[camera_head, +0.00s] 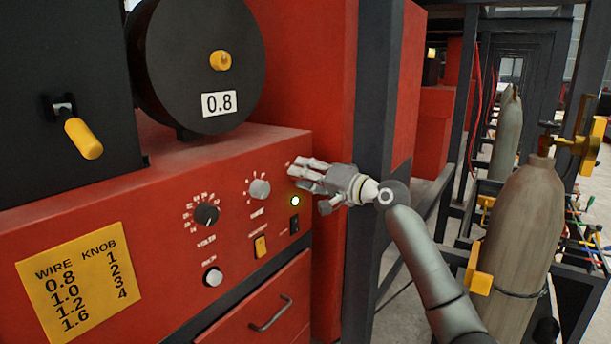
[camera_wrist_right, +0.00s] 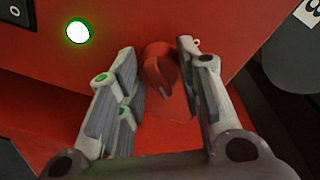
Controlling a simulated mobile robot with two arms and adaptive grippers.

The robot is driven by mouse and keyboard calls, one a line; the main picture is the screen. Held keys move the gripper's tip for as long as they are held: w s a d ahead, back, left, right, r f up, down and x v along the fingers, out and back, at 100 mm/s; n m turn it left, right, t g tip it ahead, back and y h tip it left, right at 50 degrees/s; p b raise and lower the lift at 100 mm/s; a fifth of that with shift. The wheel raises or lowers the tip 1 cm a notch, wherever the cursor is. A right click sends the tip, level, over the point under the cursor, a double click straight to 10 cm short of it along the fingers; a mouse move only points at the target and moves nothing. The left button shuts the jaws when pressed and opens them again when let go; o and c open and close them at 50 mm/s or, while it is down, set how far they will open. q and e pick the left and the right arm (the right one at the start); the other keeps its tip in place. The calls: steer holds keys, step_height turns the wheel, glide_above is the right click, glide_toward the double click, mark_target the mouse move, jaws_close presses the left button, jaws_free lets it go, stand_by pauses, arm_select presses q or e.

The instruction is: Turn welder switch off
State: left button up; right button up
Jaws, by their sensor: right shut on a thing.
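The red welder panel (camera_head: 150,230) fills the left and middle of the head view. My right gripper (camera_head: 305,172) is at the panel's upper right corner. In the right wrist view, a red rotary switch (camera_wrist_right: 160,70) sits between the fingers of this gripper (camera_wrist_right: 165,68), which is shut on it. The fingers hide this switch in the head view. A green lamp (camera_head: 295,201) glows just below the gripper; it is also lit in the right wrist view (camera_wrist_right: 78,33). My left gripper is not in view.
A grey knob (camera_head: 259,188), a black knob (camera_head: 206,214), a yellow switch (camera_head: 260,246) and a small black switch (camera_head: 294,224) are on the panel. A dark post (camera_head: 375,130) stands right of the gripper. Gas cylinders (camera_head: 522,240) stand at the right.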

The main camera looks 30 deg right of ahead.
steer(key=n+y+b, duration=0.1)
steer(key=n+b, duration=0.6)
steer(key=n, duration=0.2)
steer(key=n+y+b, duration=0.1)
steer(key=n+b, duration=0.7)
steer(key=n, duration=0.1)
steer(key=shift+f+n+t, duration=0.1)
steer(key=shift+n+t, duration=0.2)
steer(key=shift+n, duration=0.1)
steer(key=shift+d, duration=0.1)
steer(key=o, duration=1)
steer(key=shift+o, duration=0.2)
